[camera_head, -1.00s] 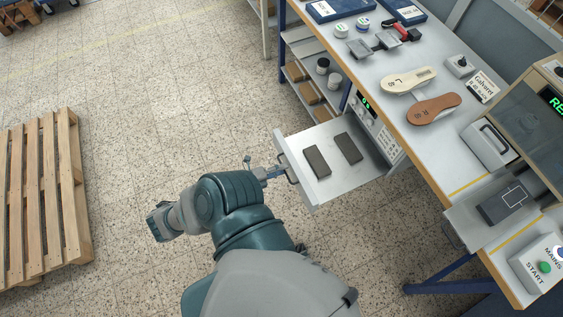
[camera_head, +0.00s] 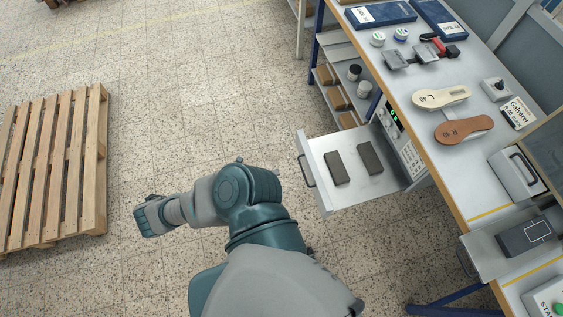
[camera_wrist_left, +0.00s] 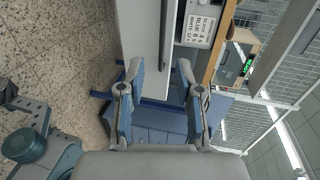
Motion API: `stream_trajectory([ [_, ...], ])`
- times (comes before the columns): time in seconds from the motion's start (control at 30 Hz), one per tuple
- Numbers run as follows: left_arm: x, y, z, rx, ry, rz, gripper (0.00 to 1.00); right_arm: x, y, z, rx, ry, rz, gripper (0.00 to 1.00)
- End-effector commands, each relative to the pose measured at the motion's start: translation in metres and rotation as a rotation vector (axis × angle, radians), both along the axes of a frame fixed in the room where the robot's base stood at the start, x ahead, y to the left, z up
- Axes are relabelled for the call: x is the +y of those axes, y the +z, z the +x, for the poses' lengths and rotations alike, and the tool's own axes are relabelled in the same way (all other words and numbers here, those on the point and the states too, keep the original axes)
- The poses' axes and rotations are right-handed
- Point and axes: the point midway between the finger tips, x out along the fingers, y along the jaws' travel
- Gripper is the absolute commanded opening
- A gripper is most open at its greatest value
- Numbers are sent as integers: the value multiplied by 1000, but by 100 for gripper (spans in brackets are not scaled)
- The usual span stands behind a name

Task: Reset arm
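My left gripper (camera_wrist_left: 159,70) shows in the left wrist view with its two fingers spread apart and nothing between them. In the head view my left arm covers the lower middle, and I cannot make out the fingers there. The open drawer (camera_head: 326,198) stands out from the bench with two dark grey blocks (camera_head: 336,167) (camera_head: 370,157) in it. Its handle (camera_head: 306,171) is free. My right gripper is not in view.
The workbench (camera_head: 440,170) on the right bears a cream insole (camera_head: 440,97), a brown insole (camera_head: 464,130), blue boxes (camera_head: 381,14) and a press. A wooden pallet (camera_head: 60,170) lies at the left. The floor between is clear.

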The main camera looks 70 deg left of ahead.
Motion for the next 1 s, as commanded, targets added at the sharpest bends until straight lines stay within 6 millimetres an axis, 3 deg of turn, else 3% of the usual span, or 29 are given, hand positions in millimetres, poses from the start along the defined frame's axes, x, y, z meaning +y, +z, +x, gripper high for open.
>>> stream_trajectory([
  [0.7, -1, -6, 1, 16, 22, -24, 34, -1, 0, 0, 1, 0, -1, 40],
  [0.77, -4, -18, 7, 50, 65, -73, 34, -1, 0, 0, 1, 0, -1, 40],
  [0.87, -17, -59, 23, 163, 202, -230, 34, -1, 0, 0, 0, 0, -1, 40],
  [1.0, -65, -135, 46, 411, 476, -548, 34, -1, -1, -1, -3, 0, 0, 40],
])
